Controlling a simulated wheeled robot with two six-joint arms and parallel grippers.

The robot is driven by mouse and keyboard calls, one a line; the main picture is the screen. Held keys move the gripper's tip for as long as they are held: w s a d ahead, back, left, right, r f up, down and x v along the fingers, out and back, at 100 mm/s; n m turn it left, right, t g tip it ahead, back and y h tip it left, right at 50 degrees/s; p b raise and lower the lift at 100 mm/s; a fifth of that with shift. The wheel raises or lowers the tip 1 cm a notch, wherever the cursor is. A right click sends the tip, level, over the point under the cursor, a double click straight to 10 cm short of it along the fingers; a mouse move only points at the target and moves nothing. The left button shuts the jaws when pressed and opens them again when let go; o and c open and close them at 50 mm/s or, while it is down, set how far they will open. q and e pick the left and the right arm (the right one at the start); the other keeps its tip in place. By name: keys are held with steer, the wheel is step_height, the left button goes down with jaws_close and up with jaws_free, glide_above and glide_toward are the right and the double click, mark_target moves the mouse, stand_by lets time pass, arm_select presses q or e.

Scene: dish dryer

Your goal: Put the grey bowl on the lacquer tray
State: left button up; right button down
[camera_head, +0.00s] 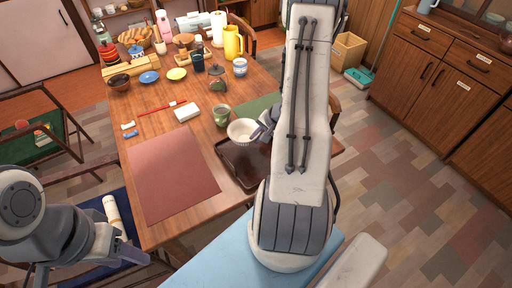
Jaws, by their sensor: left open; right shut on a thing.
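The grey bowl (241,131), pale and upright, shows just left of my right arm. My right gripper (259,134) is shut on the right side of its rim; my arm hides part of the hand. The dark lacquer tray (238,172) lies on the wooden table near its front right, partly covered by my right arm. The bowl overlaps the tray's far edge in the picture; I cannot tell whether it touches the tray. My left gripper (137,256) is open and empty at the lower left, off the table's front edge.
A green cup (221,115) stands close to the bowl's upper left. A reddish-brown mat (172,174) lies left of the tray, bare. Bowls, bottles and a yellow jug (233,42) crowd the far end.

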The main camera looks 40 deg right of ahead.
steer(key=shift+w+a+f, duration=0.1)
steer(key=shift+w+f, duration=0.05)
steer(key=shift+w, duration=0.1)
step_height(320, 180, down, 4)
steer(key=shift+f+b, duration=0.1)
steer(key=shift+b, duration=1.05)
steer(key=shift+r, duration=0.2)
steer(key=shift+f, duration=0.15)
steer(key=c, duration=0.9)
jaws_free()
